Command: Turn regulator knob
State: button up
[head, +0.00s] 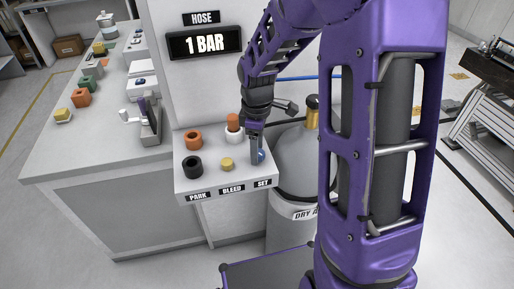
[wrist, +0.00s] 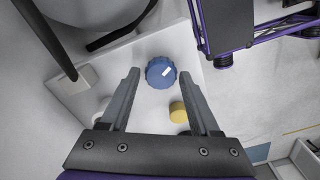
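The blue regulator knob (wrist: 161,72) has a short white mark on its top and sits on a light panel. In the head view the knob (head: 261,156) shows as a small blue patch by the SET label (head: 263,183), mostly hidden by my gripper. My gripper (wrist: 159,75) is open, with one finger on each side of the knob. Small gaps show between fingers and knob in the wrist view; I cannot tell the exact height. The display (head: 205,43) reads 1 BAR.
A yellow knob (head: 227,164) sits left of SET, by BLEED. A black ring (head: 192,166), an orange ring (head: 193,139) and an orange-topped white part (head: 233,125) share the panel. A grey cylinder (head: 300,165) stands close on the right.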

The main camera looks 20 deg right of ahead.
jog(key=shift+o, duration=0.7)
notch_tip(320, 180, up, 17)
jog(key=shift+r, duration=0.2)
